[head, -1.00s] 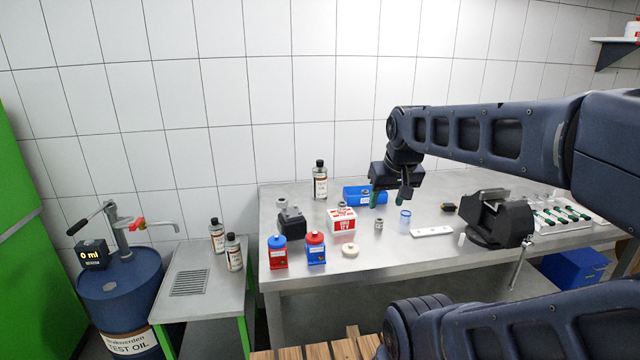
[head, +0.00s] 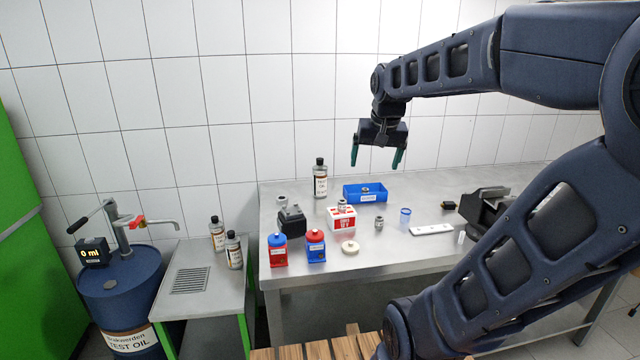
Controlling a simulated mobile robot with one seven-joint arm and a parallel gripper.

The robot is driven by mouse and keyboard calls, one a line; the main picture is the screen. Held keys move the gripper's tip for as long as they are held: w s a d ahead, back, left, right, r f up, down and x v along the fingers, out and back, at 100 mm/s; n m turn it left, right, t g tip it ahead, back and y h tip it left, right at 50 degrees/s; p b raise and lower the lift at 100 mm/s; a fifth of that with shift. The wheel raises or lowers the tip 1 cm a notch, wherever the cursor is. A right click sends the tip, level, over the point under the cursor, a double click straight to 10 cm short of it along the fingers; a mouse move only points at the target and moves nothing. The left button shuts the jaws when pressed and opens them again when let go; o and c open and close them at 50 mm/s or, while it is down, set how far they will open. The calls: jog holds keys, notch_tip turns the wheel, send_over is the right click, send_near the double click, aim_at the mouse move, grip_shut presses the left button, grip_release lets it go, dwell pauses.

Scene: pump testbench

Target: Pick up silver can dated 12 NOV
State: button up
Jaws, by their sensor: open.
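Three silver containers with dark caps and labels are in view. One silver can (head: 320,180) stands upright at the back of the steel bench, left of the blue tray. A second silver can (head: 217,236) and a third silver can (head: 234,253) stand close together on the low side table. Their dates are too small to read, so I cannot tell which says 12 NOV. My gripper (head: 376,162) is open and empty, its green-tipped fingers pointing down. In the picture it is above the blue tray, right of the can on the bench, and apart from all three cans.
The steel bench (head: 400,259) holds a blue tray (head: 378,196), a red-and-white box (head: 341,224), a dark block (head: 291,222), red and blue containers and a vise (head: 478,207). A blue oil drum (head: 120,295) stands at left. The side table's grated front (head: 190,282) is clear.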

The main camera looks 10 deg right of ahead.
jog(key=w+r+m+g, duration=0.1)
jog(key=w+r+m, duration=0.1)
jog(key=w, duration=0.6)
jog(key=w+r+m, duration=0.2)
jog(key=w+r, duration=0.1)
jog(key=w, duration=0.5)
jog(key=m+g, duration=0.3)
jog(key=m, duration=0.5)
send_over(320, 162)
jog(key=w+d, duration=0.1)
notch_tip(320, 162, down, 15)
jog(key=shift+w+f, duration=0.1)
jog(key=shift+f, duration=0.05)
jog(key=shift+w+f+m, duration=0.3)
jog(key=shift+f, duration=0.2)
notch_tip(320, 162, down, 5)
jog(key=shift+r, duration=0.1)
jog(key=shift+a+f, duration=0.15)
jog(key=shift+f, duration=1.25)
jog(key=shift+a+f, duration=0.1)
jog(key=shift+f, duration=1.3)
jog(key=c, duration=1.4)
